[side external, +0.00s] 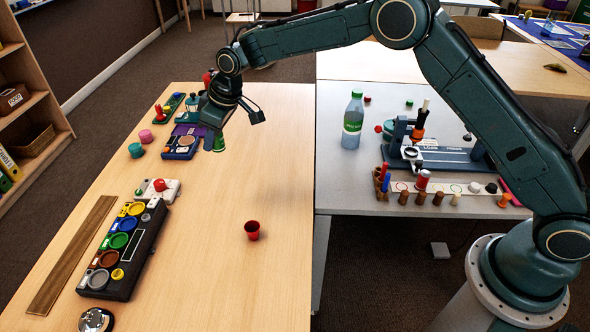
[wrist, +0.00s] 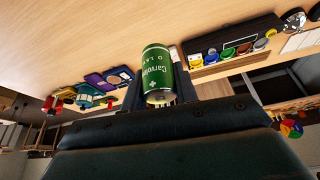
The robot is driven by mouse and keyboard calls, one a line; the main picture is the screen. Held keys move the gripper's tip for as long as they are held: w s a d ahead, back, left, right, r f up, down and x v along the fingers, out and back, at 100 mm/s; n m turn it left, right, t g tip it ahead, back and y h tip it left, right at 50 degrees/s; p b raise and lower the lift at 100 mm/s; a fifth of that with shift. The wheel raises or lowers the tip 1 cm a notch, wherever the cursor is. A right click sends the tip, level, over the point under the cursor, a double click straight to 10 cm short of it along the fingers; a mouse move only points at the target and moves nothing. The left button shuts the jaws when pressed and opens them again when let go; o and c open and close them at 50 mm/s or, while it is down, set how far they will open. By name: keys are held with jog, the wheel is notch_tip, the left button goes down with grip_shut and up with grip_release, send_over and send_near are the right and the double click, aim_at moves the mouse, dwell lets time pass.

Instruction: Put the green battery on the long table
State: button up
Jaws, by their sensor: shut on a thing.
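The green battery (wrist: 158,66) is a green cylinder with white lettering and a pale end, held between the two dark fingers of my gripper (wrist: 157,78) in the wrist view. In the side view my gripper (side external: 213,132) is at the far part of the long wooden table (side external: 215,285), and a bit of the green battery (side external: 219,143) shows below it. My gripper is shut on the battery. The battery appears to be over the tabletop; whether it touches the surface I cannot tell.
A black tray with coloured round cups (side external: 122,248), a white box with a red button (side external: 158,190) and small devices (side external: 180,146) line the left side. A red cup (side external: 252,230) stands alone. A grey table with a bottle (side external: 352,121) adjoins right.

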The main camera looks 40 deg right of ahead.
notch_tip(320, 180, down, 16)
jog(key=shift+r, duration=0.15)
dwell(0.4)
jog(key=shift+f, duration=2.15)
jog(key=shift+f, duration=0.15)
jog(key=o, duration=1)
jog(key=shift+o, duration=0.2)
jog(key=v, duration=1.2)
